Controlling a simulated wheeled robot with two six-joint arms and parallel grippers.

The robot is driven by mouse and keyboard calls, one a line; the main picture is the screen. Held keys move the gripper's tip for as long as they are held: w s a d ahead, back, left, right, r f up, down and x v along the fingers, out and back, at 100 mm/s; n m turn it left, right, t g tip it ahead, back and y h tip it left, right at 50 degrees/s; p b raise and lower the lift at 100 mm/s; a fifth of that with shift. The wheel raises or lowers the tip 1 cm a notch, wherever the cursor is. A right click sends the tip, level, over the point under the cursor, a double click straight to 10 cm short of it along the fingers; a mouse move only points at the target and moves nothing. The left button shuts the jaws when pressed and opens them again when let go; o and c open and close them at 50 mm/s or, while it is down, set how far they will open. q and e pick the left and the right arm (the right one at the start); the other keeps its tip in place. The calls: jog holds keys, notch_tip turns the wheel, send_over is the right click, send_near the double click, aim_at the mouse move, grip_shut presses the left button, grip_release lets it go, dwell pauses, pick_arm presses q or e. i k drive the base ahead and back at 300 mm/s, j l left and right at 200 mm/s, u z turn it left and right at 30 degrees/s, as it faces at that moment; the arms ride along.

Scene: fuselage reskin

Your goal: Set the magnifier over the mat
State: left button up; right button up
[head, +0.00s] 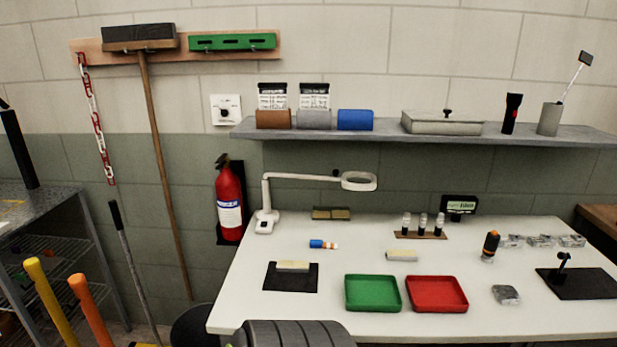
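The magnifier is a white lamp-like stand. Its base (265,222) stands at the back left of the white table, and its arm reaches right to a ring-shaped head (359,181). The head hangs above the back of the table, behind and to the right of a black mat (273,283) and not above it. A pale yellow block (293,265) lies on that mat. A second black mat (587,287) lies at the far right with a small black stand (561,268) on it. Neither gripper is in view.
A green tray (373,293) and a red tray (436,294) lie at the front of the table (330,325). A blue-and-orange item (323,244) lies between magnifier base and trays. A rack of vials (421,235) stands behind. A grey shelf (380,134) overhangs the back.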

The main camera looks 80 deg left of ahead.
aim_at(371, 186)
jog(key=u, duration=2.35)
jog(key=i+j+z, duration=0.1)
jog(key=z, duration=0.3)
jog(key=i+j+z, duration=0.15)
jog(key=i+z, duration=0.3)
jog(key=k, duration=0.1)
